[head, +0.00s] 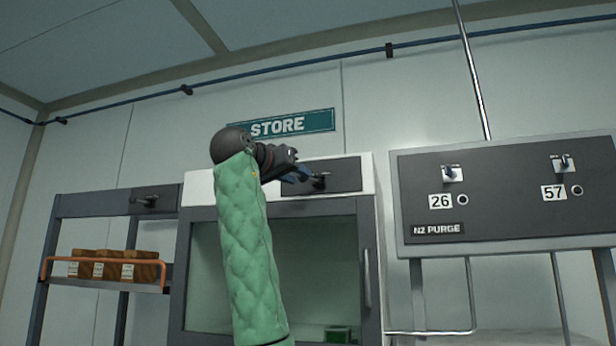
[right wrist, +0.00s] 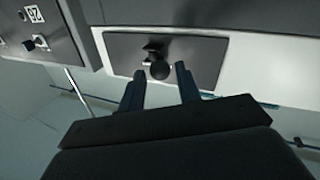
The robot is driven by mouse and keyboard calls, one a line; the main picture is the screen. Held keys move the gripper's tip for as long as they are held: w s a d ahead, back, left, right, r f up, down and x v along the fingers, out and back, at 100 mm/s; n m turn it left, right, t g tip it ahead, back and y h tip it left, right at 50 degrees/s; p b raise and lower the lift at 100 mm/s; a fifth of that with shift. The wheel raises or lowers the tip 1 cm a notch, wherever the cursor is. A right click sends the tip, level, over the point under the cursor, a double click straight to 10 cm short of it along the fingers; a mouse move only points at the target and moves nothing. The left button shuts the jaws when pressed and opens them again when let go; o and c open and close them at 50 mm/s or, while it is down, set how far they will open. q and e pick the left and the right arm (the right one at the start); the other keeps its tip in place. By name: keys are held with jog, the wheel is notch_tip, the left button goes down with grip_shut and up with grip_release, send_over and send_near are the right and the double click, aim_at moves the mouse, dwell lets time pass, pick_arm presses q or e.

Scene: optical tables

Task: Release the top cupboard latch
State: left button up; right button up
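The top cupboard latch (head: 319,181) is a dark lever with a round knob on a dark plate at the top of the white-framed cupboard (head: 369,200). In the right wrist view the latch knob (right wrist: 160,69) shows between the fingertips of my right gripper (right wrist: 160,76). The two fingers are spread, with a gap on each side of the knob. In the head view my right gripper (head: 300,174) is just left of the latch and partly overlaps its plate; whether it touches is unclear. My left gripper is not in view.
A glass door (head: 315,265) with a vertical handle (head: 367,278) is below the latch. The N2 PURGE panel (head: 510,215) with switches stands right. A shelf (head: 120,287) with brown boxes and another dark latch (head: 145,200) are left. A STORE sign (head: 290,124) hangs above.

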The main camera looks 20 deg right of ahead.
aim_at(299, 176)
jog(key=p+x, duration=0.1)
jog(key=x, duration=0.2)
jog(key=shift+w+d+p, duration=0.15)
jog(key=shift+d+p, duration=0.15)
jog(key=shift+p, duration=0.05)
jog(key=shift+w+d+r+p, duration=0.1)
jog(key=shift+w+d+p, duration=0.25)
jog(key=shift+p, duration=0.25)
jog(key=shift+w+d+f, duration=0.2)
jog(key=shift+w+d, duration=0.05)
jog(key=shift+d, duration=0.05)
jog(key=shift+s, duration=0.1)
jog(key=c, duration=0.7)
